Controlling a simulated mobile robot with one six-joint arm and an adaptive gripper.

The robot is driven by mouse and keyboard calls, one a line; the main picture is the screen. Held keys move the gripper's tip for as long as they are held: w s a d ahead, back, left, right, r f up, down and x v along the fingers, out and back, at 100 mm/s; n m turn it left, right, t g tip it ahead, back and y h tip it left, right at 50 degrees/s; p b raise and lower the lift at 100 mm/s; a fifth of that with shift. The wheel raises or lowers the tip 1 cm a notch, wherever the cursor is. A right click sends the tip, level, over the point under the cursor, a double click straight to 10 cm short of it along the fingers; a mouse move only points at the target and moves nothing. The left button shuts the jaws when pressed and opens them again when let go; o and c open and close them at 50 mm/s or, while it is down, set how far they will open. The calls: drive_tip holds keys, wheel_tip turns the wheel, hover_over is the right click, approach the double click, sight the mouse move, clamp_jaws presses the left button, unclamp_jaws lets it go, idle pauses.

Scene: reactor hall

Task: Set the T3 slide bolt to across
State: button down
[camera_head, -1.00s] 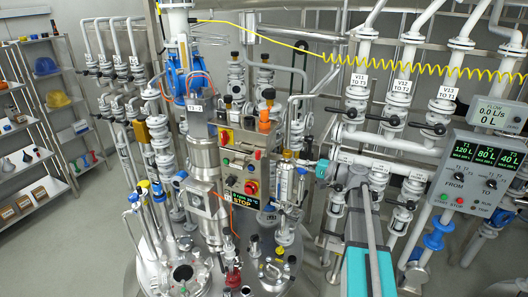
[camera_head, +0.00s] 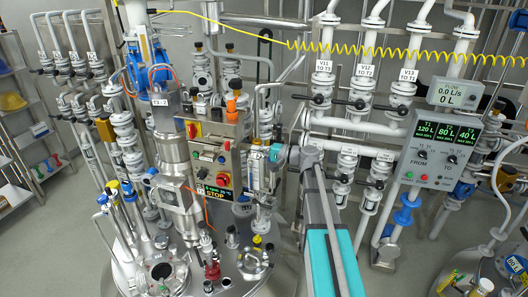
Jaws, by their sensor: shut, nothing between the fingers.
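I cannot make out a slide bolt marked T3 for certain; at this size the small fittings on the steel vessel blend together. A label that seems to begin with T3 (camera_head: 161,101) sits on the vertical drive column, below a blue fitting. My arm rises from the bottom of the picture to a wrist with a teal cap (camera_head: 278,153). My gripper (camera_head: 262,160) is at the wrist's left, in front of the piping and right of the control box. Its fingers are small and hard to pick out; it is shut and holds nothing.
The control box (camera_head: 213,160) with a red knob and STOP display stands left of my wrist. Valves labelled V11 to V13 (camera_head: 364,70) and a display panel (camera_head: 437,150) are at right. The vessel lid (camera_head: 170,270) is crowded with fittings. Floor shows at far left.

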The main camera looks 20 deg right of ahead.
sight(229, 145)
drive_tip(key=x, duration=0.8)
drive_tip(key=shift+w+a, duration=0.1)
drive_tip(key=shift+a, duration=0.05)
drive_tip(key=shift+w, duration=0.15)
